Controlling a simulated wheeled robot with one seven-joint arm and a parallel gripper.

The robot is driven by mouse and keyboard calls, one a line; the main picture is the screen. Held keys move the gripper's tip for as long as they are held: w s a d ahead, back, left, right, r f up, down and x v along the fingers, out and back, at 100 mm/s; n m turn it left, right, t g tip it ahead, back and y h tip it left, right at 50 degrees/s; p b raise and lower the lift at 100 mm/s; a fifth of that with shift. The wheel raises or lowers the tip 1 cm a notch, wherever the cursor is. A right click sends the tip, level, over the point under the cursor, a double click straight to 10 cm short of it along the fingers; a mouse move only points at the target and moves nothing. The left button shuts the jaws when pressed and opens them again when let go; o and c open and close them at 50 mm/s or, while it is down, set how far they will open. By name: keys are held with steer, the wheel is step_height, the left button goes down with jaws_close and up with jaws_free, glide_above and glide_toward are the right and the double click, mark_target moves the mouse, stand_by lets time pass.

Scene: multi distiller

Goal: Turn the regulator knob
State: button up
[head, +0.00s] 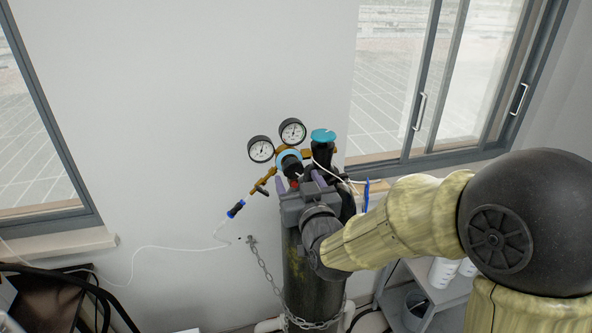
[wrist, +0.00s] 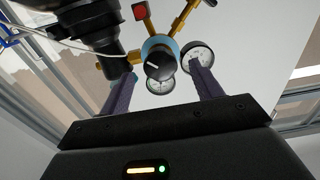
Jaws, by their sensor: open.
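The regulator knob (head: 291,163) is black inside a light blue ring, low between two gauges on the brass regulator. In the wrist view the knob (wrist: 158,66) shows its face with a white line. My gripper (head: 300,180) is in front of the regulator at the top of the gas cylinder (head: 305,262). Its two purple fingers are apart and empty. In the wrist view the fingers of my gripper (wrist: 163,72) stand on either side of the knob, with gaps. Whether the fingertips reach the knob's depth, I cannot tell.
Two round gauges (head: 261,149) (head: 292,132) flank the knob. A black valve with a blue top (head: 323,136) stands close at right. A hose with a blue fitting (head: 237,209) hangs left. A chain (head: 268,275) holds the cylinder. The wall at left is clear.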

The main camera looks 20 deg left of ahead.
mark_target(292, 168)
steer(key=shift+p+x, duration=0.3)
steer(key=shift+x, duration=1)
steer(key=c, duration=1)
steer(key=shift+b, duration=0.35)
